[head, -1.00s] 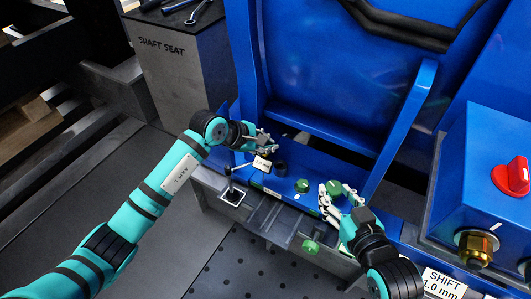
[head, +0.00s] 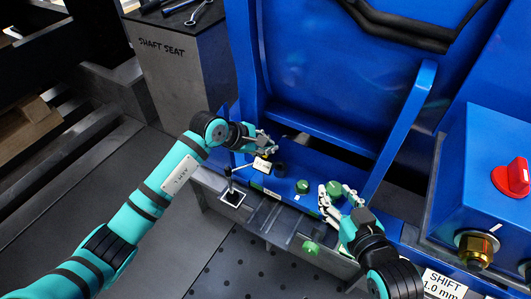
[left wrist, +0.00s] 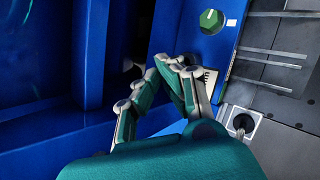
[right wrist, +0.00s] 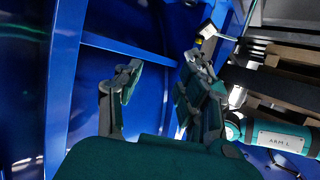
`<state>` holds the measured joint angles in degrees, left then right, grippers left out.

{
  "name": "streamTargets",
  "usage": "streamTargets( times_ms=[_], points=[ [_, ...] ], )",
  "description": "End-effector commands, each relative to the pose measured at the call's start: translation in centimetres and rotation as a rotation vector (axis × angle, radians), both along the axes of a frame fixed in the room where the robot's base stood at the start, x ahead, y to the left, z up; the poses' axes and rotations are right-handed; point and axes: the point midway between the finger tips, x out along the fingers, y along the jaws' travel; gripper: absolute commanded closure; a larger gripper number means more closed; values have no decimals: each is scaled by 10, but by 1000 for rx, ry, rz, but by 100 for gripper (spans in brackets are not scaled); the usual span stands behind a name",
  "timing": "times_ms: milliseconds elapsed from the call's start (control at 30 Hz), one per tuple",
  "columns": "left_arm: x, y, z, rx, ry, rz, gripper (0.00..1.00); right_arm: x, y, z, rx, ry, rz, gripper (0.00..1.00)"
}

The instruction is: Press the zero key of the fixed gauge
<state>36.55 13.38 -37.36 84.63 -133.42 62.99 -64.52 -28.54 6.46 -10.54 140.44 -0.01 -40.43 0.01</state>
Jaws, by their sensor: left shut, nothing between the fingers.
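The fixed gauge seems to be the small white-faced piece (head: 262,164) on the blue ledge in the head view. A white marked face (left wrist: 209,80) shows partly behind my fingers in the left wrist view. Its zero key cannot be made out. My left gripper (head: 268,142) is shut and empty, its fingertips close above and beside that piece; I cannot tell whether they touch it. In the left wrist view the fingertips (left wrist: 175,64) meet in front of the blue ledge. My right gripper (head: 338,190) is open and empty above the ledge, further right.
A green knob (head: 302,187) sits on the ledge between the grippers, with another (head: 311,247) lower down. A black round part (head: 280,168) stands beside the gauge. A blue box with a red switch (head: 511,177) is at right. A blue strut (head: 400,130) rises behind my right gripper.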

Motion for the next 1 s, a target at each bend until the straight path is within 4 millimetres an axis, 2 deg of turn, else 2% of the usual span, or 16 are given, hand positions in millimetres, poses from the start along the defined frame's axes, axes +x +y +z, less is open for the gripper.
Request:
streamTargets(
  times_ms=[467,1000],
  points=[
    [0,0,-1,0,0,0,100,1,0,0,1,-7,0,60],
    [0,0,-8,1,1,0,100,10,6,25,35,-149,9,60]
  ],
)
